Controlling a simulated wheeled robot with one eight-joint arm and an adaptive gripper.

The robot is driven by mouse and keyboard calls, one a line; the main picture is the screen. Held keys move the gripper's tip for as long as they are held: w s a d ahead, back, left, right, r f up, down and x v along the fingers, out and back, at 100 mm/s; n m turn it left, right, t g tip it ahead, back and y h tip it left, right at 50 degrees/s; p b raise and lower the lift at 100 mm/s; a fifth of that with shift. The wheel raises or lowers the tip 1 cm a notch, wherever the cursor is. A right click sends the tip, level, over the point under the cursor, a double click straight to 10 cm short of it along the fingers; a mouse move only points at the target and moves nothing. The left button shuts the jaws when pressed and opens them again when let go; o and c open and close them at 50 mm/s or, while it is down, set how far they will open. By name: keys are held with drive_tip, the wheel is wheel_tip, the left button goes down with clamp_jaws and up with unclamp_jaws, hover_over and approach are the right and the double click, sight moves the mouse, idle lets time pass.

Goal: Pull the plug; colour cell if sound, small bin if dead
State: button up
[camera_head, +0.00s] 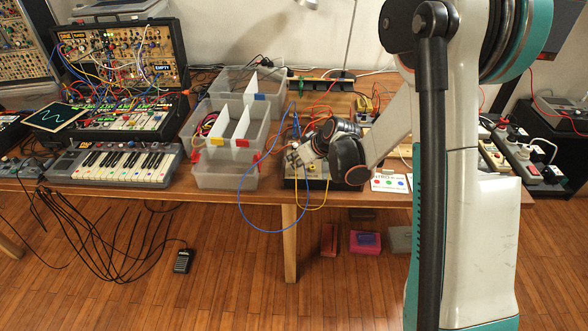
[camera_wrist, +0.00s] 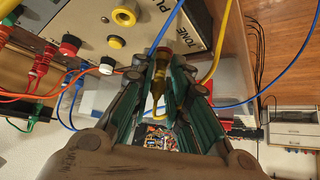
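In the wrist view, an amber plug (camera_wrist: 158,80) on a yellow cable stands between my gripper's (camera_wrist: 163,66) two teal-padded fingers. Its far end meets the edge of a beige panel (camera_wrist: 115,22); whether it is still seated is unclear. I cannot tell whether the fingers press on it. In the head view my gripper (camera_head: 298,156) is low at the small patch box (camera_head: 322,182), and its fingertips are hard to make out. A clear divided crate (camera_head: 225,176) with red and yellow tags stands left of it, a coiled cable in one cell. I cannot tell which container is the small bin.
A second clear container (camera_head: 212,82) stands behind the crate. A keyboard (camera_head: 112,164) and a patched synth (camera_head: 125,60) fill the left. A white card with coloured dots (camera_head: 390,183) lies right of the box. A blue cable (camera_head: 239,205) hangs over the front edge.

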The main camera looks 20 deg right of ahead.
sight(296, 171)
drive_tip(key=shift+r, duration=0.1)
clamp_jaws()
drive_tip(key=shift+r+p, duration=0.35)
drive_tip(key=shift+r, duration=0.1)
drive_tip(key=shift+r+p, duration=0.85)
drive_tip(key=shift+r, duration=0.55)
